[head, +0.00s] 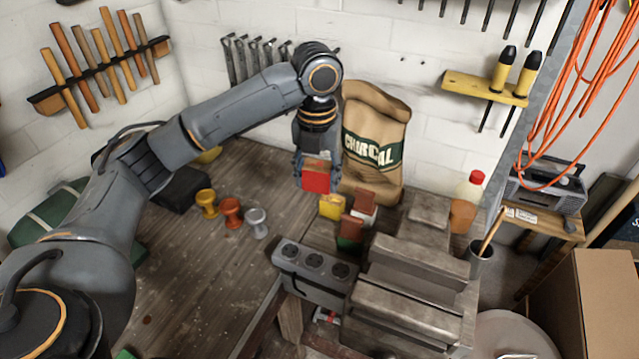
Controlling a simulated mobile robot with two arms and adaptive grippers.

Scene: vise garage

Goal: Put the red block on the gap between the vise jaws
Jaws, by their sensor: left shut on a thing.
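My left gripper (317,160) points down at the back of the workbench (190,270) and is shut on a red block (316,179). The block is held in front of the charcoal bag, behind the yellow block, and looks raised above the bench. The grey metal vise (405,310) stands at the right front of the bench. Its jaws are the broad grey bars, with a gap between them. The vise and the held block are well apart in the picture. My right gripper is not in view.
A charcoal bag (372,130) stands right behind the gripper. A yellow block (332,207) and several other coloured blocks sit between it and the vise. A grey box with round dials (314,264) is left of the vise. Orange, yellow and silver spools (231,212) stand further left.

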